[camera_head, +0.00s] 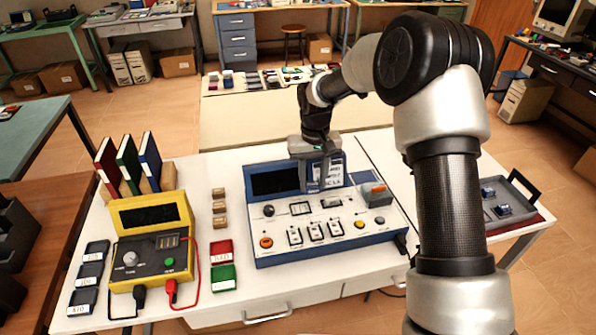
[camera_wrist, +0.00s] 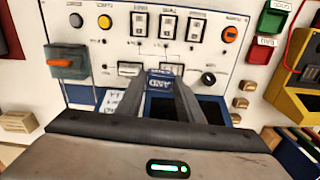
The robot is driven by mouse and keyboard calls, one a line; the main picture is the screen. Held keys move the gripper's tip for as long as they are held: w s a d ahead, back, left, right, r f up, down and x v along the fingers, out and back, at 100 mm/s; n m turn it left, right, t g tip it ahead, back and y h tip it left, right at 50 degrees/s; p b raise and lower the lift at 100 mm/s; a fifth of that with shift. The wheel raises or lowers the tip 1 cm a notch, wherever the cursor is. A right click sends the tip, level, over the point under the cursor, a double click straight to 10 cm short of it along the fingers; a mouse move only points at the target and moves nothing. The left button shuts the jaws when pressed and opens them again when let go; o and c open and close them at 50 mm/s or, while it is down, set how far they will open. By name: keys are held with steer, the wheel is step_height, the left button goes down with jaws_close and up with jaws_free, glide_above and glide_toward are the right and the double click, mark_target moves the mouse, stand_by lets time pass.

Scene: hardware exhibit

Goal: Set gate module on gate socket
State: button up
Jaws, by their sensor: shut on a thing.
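My gripper (camera_head: 318,178) is in front of the raised back panel of the blue-framed console (camera_head: 330,228). In the wrist view its fingers (camera_wrist: 160,80) are shut on a small blue gate module (camera_wrist: 160,86) marked AND, held over the console face. In the head view the fingers hide most of the module. Two pale, dark-framed slots show on the console, one at left (camera_wrist: 130,69) and one partly behind the module (camera_wrist: 172,68). I cannot tell which is the gate socket, nor whether the module touches the panel.
A grey tray (camera_head: 522,184) with blue modules stands at the right. A yellow meter box (camera_head: 150,213) with red and black leads stands left. Red (camera_head: 221,251) and green blocks lie between. A raised orange-tipped lever (camera_head: 377,190) is at the console's right.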

steer(key=w+a+f, duration=0.1)
steer(key=a+f, duration=0.1)
steer(key=a, duration=0.1)
steer(key=b, duration=0.2)
glide_above(300, 210)
steer(key=shift+n, duration=0.3)
steer(key=shift+w+f, duration=0.1)
steer(key=shift+f, duration=2.9)
steer(key=shift+b, duration=0.45)
steer(key=shift+f+b, duration=0.5)
steer(key=shift+f, duration=0.15)
steer(key=o, duration=0.7)
steer(key=shift+o, duration=0.2)
steer(key=shift+r, duration=0.15)
step_height(300, 210, up, 11)
steer(key=p, duration=0.6)
